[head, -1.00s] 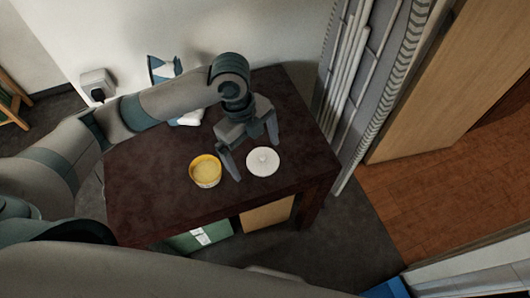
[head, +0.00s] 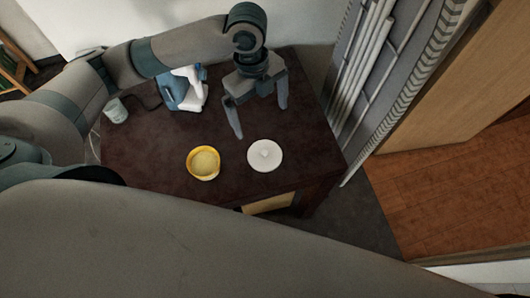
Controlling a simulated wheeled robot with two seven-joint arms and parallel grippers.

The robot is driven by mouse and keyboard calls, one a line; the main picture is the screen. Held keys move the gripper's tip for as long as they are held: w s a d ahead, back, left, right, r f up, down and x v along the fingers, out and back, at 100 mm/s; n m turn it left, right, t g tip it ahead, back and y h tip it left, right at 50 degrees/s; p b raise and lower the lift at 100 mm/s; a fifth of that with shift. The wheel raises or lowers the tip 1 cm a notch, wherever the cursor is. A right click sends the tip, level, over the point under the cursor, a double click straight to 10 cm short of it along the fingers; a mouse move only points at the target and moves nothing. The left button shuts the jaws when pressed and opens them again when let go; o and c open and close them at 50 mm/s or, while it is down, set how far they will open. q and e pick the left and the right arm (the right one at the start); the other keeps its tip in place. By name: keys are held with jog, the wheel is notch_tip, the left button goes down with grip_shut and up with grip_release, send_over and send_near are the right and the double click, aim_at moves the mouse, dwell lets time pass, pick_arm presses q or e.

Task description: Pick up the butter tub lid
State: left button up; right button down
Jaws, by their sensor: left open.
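The butter tub lid (head: 265,156) is a round white disc with a small knob, lying flat on the dark table. The butter tub (head: 203,163) is yellow and open-topped, and stands to the left of the lid with a gap between them. My left gripper (head: 261,122) is open and empty, its fingers pointing down, above the table and just behind the lid in the picture. It does not appear to touch the lid. My right gripper is out of the picture.
A white cup-like item (head: 115,110) shows at the left back. A grey panel with pipes (head: 375,60) rises close on the right. The table's front left is clear.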

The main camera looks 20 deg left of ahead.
pick_arm(q)
jog(key=f, duration=0.1)
jog(key=p, duration=0.3)
send_over(264, 151)
jog(key=f, duration=1.1)
jog(key=shift+w+d+f, duration=0.1)
jog(key=shift+w, duration=0.25)
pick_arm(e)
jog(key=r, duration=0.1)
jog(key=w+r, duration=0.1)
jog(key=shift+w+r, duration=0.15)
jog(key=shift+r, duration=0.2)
pick_arm(q)
jog(key=shift+f, duration=0.25)
jog(key=f, duration=0.1)
jog(key=f+p, duration=0.1)
jog(key=f, duration=0.1)
jog(key=shift+s+a+f+p, duration=0.2)
jog(key=shift+s+f+p, duration=0.1)
jog(key=shift+f+p, duration=0.1)
jog(key=shift+d+f, duration=0.1)
jog(key=shift+f, duration=0.35)
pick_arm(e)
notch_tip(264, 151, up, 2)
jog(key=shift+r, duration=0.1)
pick_arm(q)
jog(key=c, duration=1)
